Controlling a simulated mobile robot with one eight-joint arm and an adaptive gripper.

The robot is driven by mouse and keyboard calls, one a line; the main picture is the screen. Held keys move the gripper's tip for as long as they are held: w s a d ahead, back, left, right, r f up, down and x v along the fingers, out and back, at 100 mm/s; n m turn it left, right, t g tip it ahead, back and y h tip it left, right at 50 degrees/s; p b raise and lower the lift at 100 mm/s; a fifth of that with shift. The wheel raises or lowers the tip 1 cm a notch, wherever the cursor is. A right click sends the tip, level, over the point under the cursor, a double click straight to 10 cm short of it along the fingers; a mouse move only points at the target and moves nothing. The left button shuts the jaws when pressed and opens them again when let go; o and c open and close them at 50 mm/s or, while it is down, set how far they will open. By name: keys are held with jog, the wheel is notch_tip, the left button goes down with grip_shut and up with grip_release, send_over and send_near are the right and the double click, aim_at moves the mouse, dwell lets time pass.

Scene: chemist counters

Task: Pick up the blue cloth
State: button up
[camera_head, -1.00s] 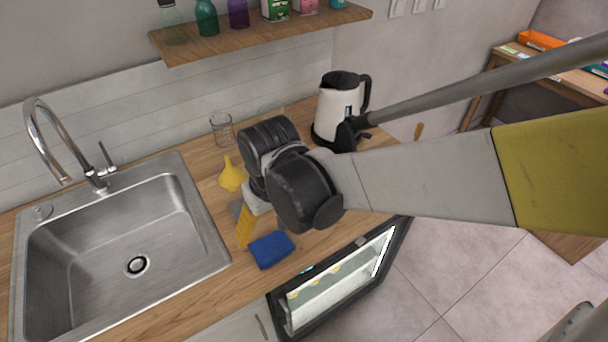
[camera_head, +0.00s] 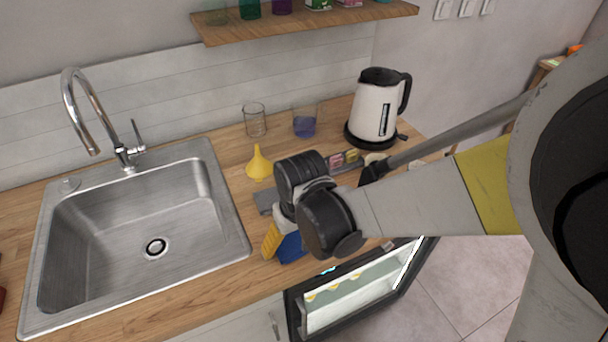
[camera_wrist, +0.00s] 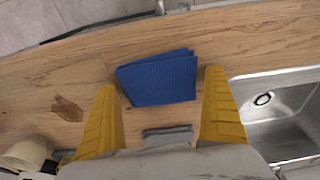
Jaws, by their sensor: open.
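The blue cloth (camera_wrist: 158,79) lies folded on the wooden counter (camera_wrist: 225,40). In the head view the cloth (camera_head: 291,248) is partly hidden behind my gripper (camera_head: 281,246) and wrist. In the wrist view my gripper (camera_wrist: 163,105) is open, with one yellow finger on each side of the near part of the cloth. The cloth sits between and slightly beyond the fingertips. I cannot tell whether the fingers touch the cloth or how far above the counter they are.
The steel sink (camera_head: 225,215) is left of the cloth. A yellow funnel (camera_head: 259,164), a clear glass (camera_head: 254,120), a glass with blue contents (camera_head: 304,125) and a white kettle (camera_head: 375,112) stand behind. A lit glass-front appliance (camera_head: 350,290) is below the counter edge.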

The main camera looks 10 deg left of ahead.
aim_at(297, 239)
jog(key=c, duration=0.6)
jog(key=shift+r, duration=0.1)
jog(key=shift+r, duration=0.4)
jog(key=r+p, duration=0.1)
jog(key=r, duration=0.1)
jog(key=r+p, duration=0.1)
jog(key=r, duration=0.1)
jog(key=shift+s+d+p, duration=0.2)
jog(key=shift+d+p, duration=0.15)
jog(key=shift+d, duration=0.05)
jog(key=s+d+r+p, duration=0.3)
jog(key=s+d+r, duration=0.2)
jog(key=d, duration=0.4)
jog(key=shift+s+d+r+p, duration=0.2)
jog(key=shift+r+p, duration=0.15)
jog(key=shift+r, duration=0.25)
jog(key=shift+c, duration=1.4)
